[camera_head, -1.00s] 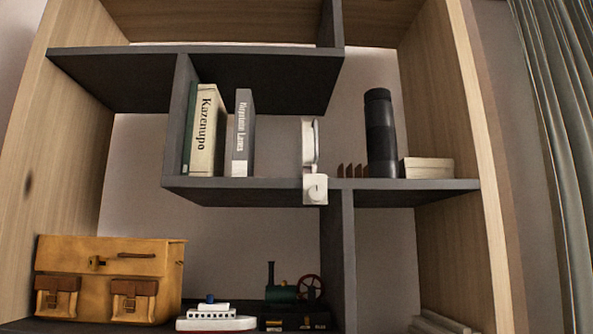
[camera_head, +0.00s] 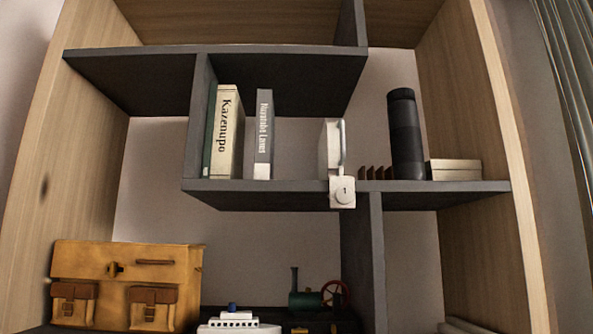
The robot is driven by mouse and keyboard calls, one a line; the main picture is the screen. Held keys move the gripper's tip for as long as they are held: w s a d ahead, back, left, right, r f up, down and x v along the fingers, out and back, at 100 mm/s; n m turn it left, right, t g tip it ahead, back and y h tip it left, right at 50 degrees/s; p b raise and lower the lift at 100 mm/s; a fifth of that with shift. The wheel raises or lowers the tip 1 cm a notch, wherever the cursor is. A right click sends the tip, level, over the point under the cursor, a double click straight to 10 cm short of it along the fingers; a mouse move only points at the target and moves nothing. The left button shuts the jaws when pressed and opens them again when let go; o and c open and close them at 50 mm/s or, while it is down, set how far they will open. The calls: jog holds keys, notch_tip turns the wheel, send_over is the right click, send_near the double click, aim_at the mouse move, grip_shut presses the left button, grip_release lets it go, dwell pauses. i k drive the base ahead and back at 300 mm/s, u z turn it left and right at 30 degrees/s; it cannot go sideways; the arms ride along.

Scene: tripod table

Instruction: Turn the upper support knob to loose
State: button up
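A white block with a round knob (camera_head: 344,195) sits on the front edge of the middle shelf. A taller white piece with a handle-like bar on its right side (camera_head: 332,146) stands on the shelf just above it. The knob bears a small dark mark, too small to read. I cannot tell whether this is the upper support knob. No tripod table shows. My gripper is not in view.
The dark shelf (camera_head: 262,196) holds books (camera_head: 228,132), a dark cylinder (camera_head: 405,135) and a pale box (camera_head: 454,169). Below are a yellow-brown bag (camera_head: 125,265), a toy ship (camera_head: 238,323) and a model steam engine (camera_head: 310,300). A curtain (camera_head: 570,80) hangs at the right.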

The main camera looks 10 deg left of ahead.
aim_at(343, 195)
jog(key=k, duration=0.5)
jog(key=z, duration=1.05)
jog(key=i, duration=0.65)
jog(key=u, duration=0.85)
